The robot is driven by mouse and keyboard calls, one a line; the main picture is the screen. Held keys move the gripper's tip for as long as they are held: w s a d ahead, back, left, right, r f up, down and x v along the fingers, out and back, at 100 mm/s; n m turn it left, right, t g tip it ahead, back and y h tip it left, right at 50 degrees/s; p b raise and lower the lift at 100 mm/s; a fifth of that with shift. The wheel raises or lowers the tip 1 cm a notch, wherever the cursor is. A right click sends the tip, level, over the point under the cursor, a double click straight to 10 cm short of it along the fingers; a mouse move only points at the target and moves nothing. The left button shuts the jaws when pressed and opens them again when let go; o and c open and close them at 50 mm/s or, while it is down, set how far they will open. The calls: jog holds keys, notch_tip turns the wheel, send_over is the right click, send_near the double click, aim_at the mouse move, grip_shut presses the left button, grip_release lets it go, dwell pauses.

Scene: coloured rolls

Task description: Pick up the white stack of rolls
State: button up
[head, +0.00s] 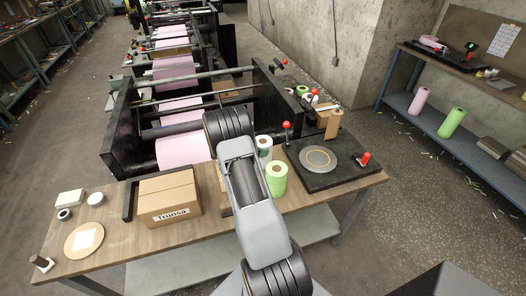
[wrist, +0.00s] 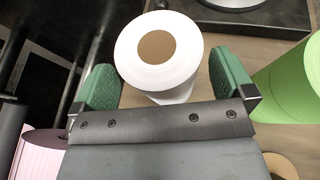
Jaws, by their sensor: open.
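The white stack of rolls (wrist: 187,62) is upright on the table, seen from above in the wrist view with a brown core in its top. A second white edge shows below the top roll. My gripper (wrist: 163,62) is open, with one green finger pad to the left of the stack and one to the right. The stack lies between and just beyond the pads, and I cannot tell whether either touches it. In the head view the white stack (head: 265,142) shows just right of my arm, which hides my gripper.
A green stack of rolls (head: 277,177) stands close by on the right, also in the wrist view (wrist: 292,84). A black plate with a disc (head: 318,160) lies further right. A cardboard box (head: 167,197) is on the left. A machine with pink rolls (head: 180,150) stands behind the table.

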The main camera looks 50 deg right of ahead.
jog(key=shift+x, duration=0.85)
jog(key=c, duration=1.3)
